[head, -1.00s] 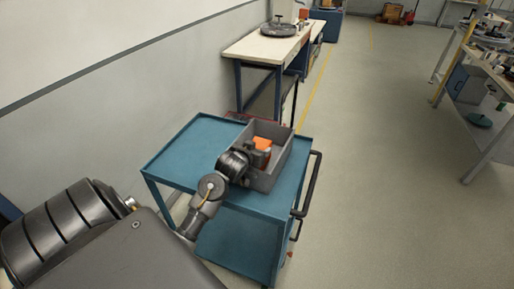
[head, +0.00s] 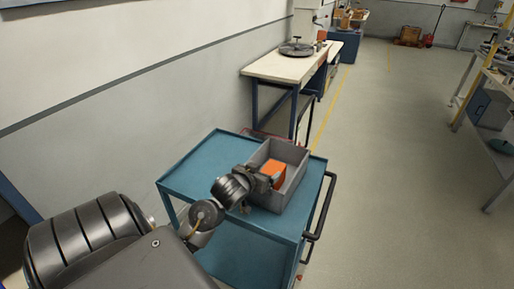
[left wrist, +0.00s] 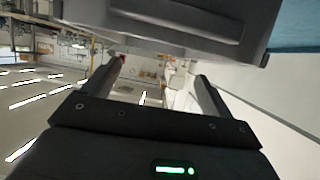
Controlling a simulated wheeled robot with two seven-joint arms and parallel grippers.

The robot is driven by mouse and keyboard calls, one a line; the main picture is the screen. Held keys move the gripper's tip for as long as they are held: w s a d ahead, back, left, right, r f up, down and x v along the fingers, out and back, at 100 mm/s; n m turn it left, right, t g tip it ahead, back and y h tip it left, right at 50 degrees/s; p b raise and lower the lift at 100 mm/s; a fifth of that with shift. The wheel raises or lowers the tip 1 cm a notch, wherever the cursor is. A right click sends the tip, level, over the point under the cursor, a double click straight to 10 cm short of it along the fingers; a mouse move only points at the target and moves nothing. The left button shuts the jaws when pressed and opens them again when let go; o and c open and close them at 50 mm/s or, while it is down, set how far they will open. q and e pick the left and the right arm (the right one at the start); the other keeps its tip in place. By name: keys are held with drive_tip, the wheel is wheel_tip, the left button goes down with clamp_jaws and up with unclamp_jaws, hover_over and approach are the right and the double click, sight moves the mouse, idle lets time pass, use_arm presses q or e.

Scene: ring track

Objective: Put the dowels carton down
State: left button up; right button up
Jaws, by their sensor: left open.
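An orange carton (head: 275,172), which I take to be the dowels carton, sits inside a grey open bin (head: 296,153) on the blue cart. My left gripper (head: 267,179) is at the bin's near left wall, beside the carton, and hides part of it. In the left wrist view the two fingers (left wrist: 160,84) are apart with nothing between them. A grey bin-like wall (left wrist: 190,25) fills the top of that view. The carton's label is too small to read. My right gripper is in neither view.
The blue cart (head: 196,168) has free top to the left of the bin and a black handle (head: 324,210) on its right. A white-topped workbench (head: 285,66) stands behind it along the wall. The floor (head: 410,180) to the right is clear.

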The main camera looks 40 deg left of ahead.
use_arm(q)
drive_tip(key=v, duration=0.4)
idle(0.5)
